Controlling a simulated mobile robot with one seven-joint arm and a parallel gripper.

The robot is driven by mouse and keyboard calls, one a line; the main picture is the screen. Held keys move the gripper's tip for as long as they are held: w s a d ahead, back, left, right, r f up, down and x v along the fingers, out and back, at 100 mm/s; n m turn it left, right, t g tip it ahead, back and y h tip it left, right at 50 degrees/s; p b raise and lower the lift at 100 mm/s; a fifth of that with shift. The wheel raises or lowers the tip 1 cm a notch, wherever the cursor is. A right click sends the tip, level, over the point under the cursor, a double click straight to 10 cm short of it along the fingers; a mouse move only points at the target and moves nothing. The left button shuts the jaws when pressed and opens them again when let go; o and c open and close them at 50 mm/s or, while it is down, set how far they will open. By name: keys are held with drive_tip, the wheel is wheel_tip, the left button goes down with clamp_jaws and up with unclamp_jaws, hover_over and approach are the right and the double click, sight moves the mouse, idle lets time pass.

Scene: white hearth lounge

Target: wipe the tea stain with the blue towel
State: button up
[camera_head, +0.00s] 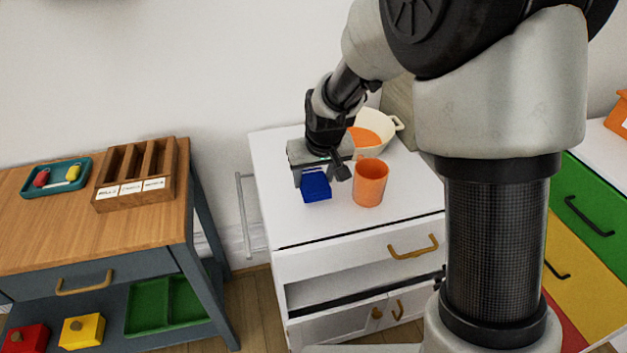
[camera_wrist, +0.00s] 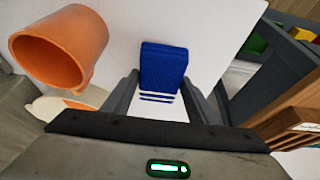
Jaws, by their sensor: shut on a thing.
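The blue towel (camera_head: 316,187) is a small folded block over the white cabinet top, left of the orange cup. My gripper (camera_head: 318,178) points down at it. In the wrist view the towel (camera_wrist: 163,68) lies between the two fingers of my gripper (camera_wrist: 160,92), which is shut on it. I cannot tell whether the towel touches the white top. No tea stain shows in either view; it may be hidden under the towel or behind my arm.
An orange cup (camera_head: 370,183) stands close right of my gripper. A cream pot (camera_head: 389,124) with orange inside stands behind it. The white top (camera_head: 285,225) is clear in front. A wooden table (camera_head: 60,225) with a sorter box (camera_head: 140,175) stands left, across a gap.

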drive_tip(key=shift+r+p, duration=1.6)
drive_tip(key=shift+r, duration=0.9)
